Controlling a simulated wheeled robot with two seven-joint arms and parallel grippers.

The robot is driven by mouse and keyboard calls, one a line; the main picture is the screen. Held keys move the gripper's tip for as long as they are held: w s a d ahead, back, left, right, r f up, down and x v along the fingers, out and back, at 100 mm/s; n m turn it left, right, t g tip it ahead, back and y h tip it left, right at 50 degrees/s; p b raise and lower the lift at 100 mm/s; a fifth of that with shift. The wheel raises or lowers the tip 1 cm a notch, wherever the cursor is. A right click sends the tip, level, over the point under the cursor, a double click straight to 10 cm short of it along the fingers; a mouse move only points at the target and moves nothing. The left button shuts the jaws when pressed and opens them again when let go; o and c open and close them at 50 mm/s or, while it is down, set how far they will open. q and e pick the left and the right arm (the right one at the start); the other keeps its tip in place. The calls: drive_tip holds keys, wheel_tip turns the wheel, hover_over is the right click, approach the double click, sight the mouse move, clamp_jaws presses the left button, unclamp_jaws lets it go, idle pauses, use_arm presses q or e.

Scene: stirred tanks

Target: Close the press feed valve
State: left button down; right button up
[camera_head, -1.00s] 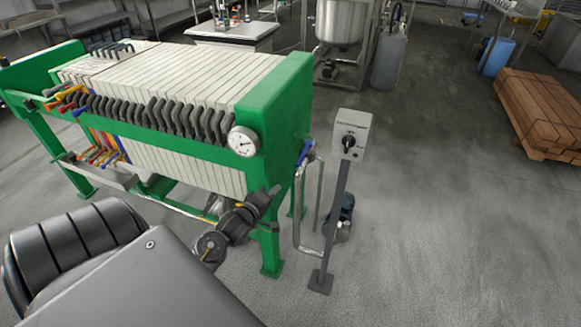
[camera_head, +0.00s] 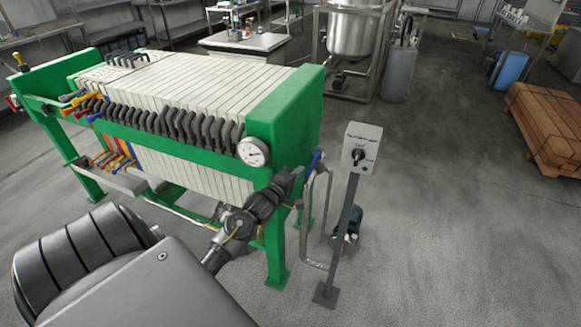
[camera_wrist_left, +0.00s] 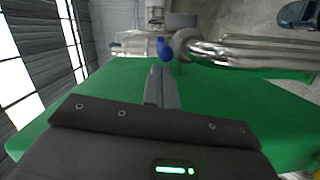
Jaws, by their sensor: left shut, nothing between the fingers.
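The press feed valve shows as a small blue handle (camera_head: 316,160) on the metal pipe at the right end of the green filter press (camera_head: 290,105). In the left wrist view, the blue handle (camera_wrist_left: 163,49) sits just beyond my fingertips, beside a shiny pipe fitting. My left gripper (camera_head: 298,174) is shut and empty, close to the handle at its lower left. In the left wrist view, my shut fingers (camera_wrist_left: 160,72) point at the handle; a small gap seems to remain. I cannot tell whether the valve is open or shut. My right gripper is out of view.
A grey control box (camera_head: 361,148) on a post stands right of the pipe (camera_head: 321,220). A pressure gauge (camera_head: 254,152) is on the press end. A steel tank (camera_head: 354,32) stands behind. Open floor lies to the right, before a wooden stack (camera_head: 548,125).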

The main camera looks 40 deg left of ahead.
use_arm(q)
drive_tip(key=shift+w, duration=0.55)
drive_tip(key=shift+d+n+y, duration=0.3)
drive_tip(key=shift+d+y, duration=0.05)
drive_tip(key=shift+y, duration=0.15)
